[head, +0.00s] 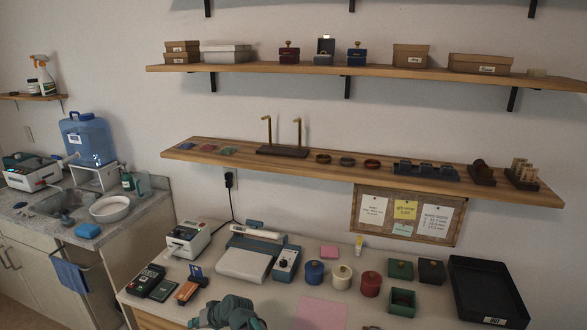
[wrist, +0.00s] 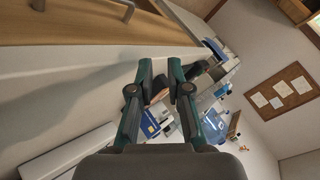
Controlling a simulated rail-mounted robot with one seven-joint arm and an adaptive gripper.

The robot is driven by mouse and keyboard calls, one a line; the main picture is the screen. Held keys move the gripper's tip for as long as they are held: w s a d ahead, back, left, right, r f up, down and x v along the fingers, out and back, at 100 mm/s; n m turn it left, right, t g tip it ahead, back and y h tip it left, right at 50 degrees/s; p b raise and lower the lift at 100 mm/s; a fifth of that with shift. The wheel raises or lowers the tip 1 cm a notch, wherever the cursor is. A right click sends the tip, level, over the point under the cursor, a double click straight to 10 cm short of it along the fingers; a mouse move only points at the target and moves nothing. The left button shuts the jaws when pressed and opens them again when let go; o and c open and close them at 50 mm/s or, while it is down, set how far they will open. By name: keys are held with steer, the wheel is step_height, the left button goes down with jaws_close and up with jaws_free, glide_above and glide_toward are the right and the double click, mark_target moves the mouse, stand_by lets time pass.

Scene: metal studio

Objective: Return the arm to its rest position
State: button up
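My gripper (wrist: 160,75) shows in the wrist view with its two dark green fingers a short gap apart. Only background shows between the fingertips, so it is open and empty. Part of my green and grey arm (head: 232,313) shows at the bottom edge of the head view, in front of the worktable (head: 215,290). The rest of the arm is cut off by the frame. The wrist view is tilted, with a wooden drawer front (wrist: 105,27) at its upper left.
The worktable holds a label printer (head: 187,238), a scale (head: 245,258), small lidded pots (head: 342,275), green boxes (head: 402,302) and a black tray (head: 487,290). A pink mat (head: 320,313) lies right of my arm. Two loaded shelves (head: 330,165) hang above.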

steer(key=s+a+f, duration=0.2)
steer(key=s, duration=0.2)
steer(key=s+d+f+g+h, duration=0.15)
steer(key=s+d+f, duration=0.25)
steer(key=d+f, duration=0.4)
steer(key=s+d+f+m+g+h+b, duration=0.15)
steer(key=s+d+f, duration=0.25)
steer(key=d+f, duration=0.45)
steer(key=s+d+f+g+h+p, duration=0.15)
steer(key=s+d+f, duration=0.4)
steer(key=d, duration=0.55)
steer(key=s+d+f+m+g+h+b, duration=0.1)
steer(key=s+d+f+g+h, duration=0.1)
steer(key=s+d, duration=0.9)
steer(key=s+d+f+m+g+h+b, duration=0.1)
steer(key=s+d+f+g+h, duration=0.1)
steer(key=s+d, duration=0.8)
steer(key=s+f+g, duration=0.1)
steer(key=s+f, duration=0.1)
steer(key=s, duration=0.2)
steer(key=shift+s+d+f+g, duration=0.2)
steer(key=shift+d+f+g, duration=0.05)
steer(key=shift+d+g, duration=0.1)
